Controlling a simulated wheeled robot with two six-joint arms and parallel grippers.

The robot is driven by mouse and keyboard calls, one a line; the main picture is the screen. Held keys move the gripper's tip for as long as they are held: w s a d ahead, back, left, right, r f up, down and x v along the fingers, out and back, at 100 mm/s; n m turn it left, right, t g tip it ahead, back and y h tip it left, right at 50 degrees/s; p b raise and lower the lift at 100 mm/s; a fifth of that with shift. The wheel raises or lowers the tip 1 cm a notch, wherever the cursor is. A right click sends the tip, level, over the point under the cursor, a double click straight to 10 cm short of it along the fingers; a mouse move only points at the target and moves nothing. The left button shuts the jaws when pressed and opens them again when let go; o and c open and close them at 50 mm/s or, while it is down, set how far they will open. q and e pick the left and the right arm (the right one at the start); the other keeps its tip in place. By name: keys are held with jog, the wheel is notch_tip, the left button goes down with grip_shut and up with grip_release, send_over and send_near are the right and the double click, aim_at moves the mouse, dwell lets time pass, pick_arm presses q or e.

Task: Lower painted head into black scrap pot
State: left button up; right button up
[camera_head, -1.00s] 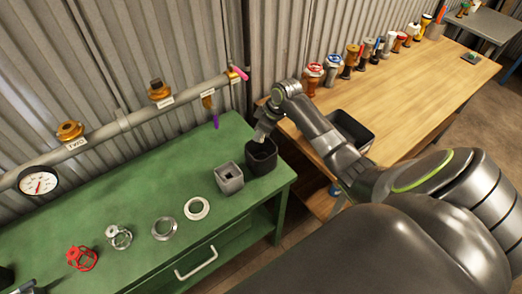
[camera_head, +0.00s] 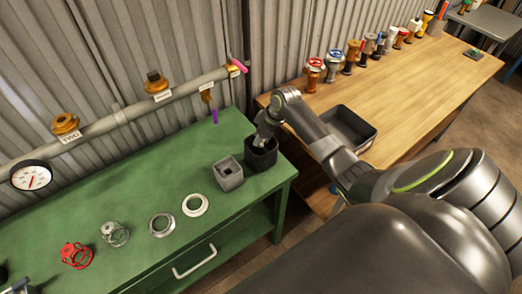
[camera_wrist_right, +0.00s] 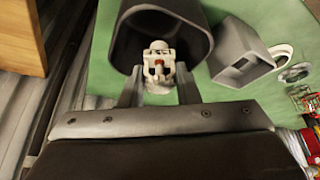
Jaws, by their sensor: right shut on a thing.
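The black scrap pot (camera_head: 263,158) stands on the green bench near its right end. My right gripper (camera_head: 262,139) points down at the pot's mouth, with its tips partly hidden by the rim. In the right wrist view, the white painted head (camera_wrist_right: 158,66) is between the fingers of my right gripper (camera_wrist_right: 159,88), which are shut on it. The head lies in front of the dark opening of the pot (camera_wrist_right: 205,45). I cannot tell how deep it is inside.
A grey square pot (camera_head: 228,175) stands just left of the black pot. Pale rings (camera_head: 195,205), a clear-grey caged head (camera_head: 115,233) and a red one (camera_head: 76,255) lie further left. A black tray (camera_head: 349,125) is on the wooden table.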

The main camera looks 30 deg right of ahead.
aim_at(261, 150)
jog(key=shift+f+b, duration=0.75)
jog(key=shift+f, duration=0.8)
jog(key=shift+f+b, duration=1.45)
jog(key=shift+f, duration=0.8)
dwell(0.5)
jog(key=o, duration=1.2)
jog(key=shift+c, duration=0.2)
jog(key=shift+r, duration=0.1)
